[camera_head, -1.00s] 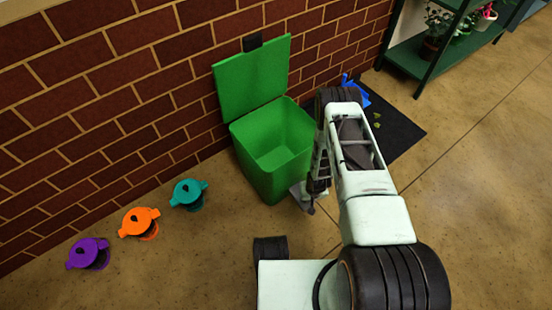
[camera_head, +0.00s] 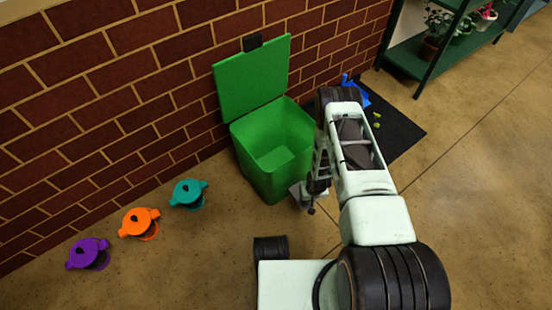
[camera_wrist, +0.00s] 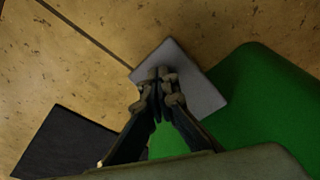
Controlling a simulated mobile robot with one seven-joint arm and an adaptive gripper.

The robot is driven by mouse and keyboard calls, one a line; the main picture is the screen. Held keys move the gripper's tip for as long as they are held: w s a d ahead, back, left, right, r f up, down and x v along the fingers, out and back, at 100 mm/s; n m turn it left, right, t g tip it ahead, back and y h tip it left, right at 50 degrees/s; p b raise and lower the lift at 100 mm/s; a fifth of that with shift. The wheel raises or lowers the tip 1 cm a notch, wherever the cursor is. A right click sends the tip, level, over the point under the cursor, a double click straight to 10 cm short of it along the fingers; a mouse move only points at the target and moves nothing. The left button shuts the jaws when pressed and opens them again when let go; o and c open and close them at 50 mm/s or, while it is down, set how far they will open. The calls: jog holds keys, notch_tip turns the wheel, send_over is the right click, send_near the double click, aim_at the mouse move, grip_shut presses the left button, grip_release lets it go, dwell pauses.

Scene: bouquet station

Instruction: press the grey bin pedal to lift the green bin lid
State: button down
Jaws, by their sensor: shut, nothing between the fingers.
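The green bin (camera_head: 268,160) stands against the brick wall, open and looking empty inside. Its green lid (camera_head: 253,78) is up, leaning back near the wall, with a dark tab on its top edge. The grey pedal (camera_head: 296,190) juts from the bin's front right foot, mostly hidden by my gripper. In the wrist view the grey pedal (camera_wrist: 205,92) is a flat plate beside the green bin (camera_wrist: 265,110). My gripper (camera_wrist: 160,78) is shut and empty, its fingertips over the pedal and seemingly on it. In the head view my gripper (camera_head: 311,207) points down at the pedal.
Purple (camera_head: 88,253), orange (camera_head: 139,222) and teal (camera_head: 188,194) lidded pots stand along the wall to the left. A dark mat (camera_head: 402,135) with a blue item (camera_head: 356,90) and small green bits lies behind my arm. A green plant shelf (camera_head: 410,55) stands at upper right.

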notch_tip(320, 180, up, 9)
jog(key=p, duration=0.6)
dwell(0.4)
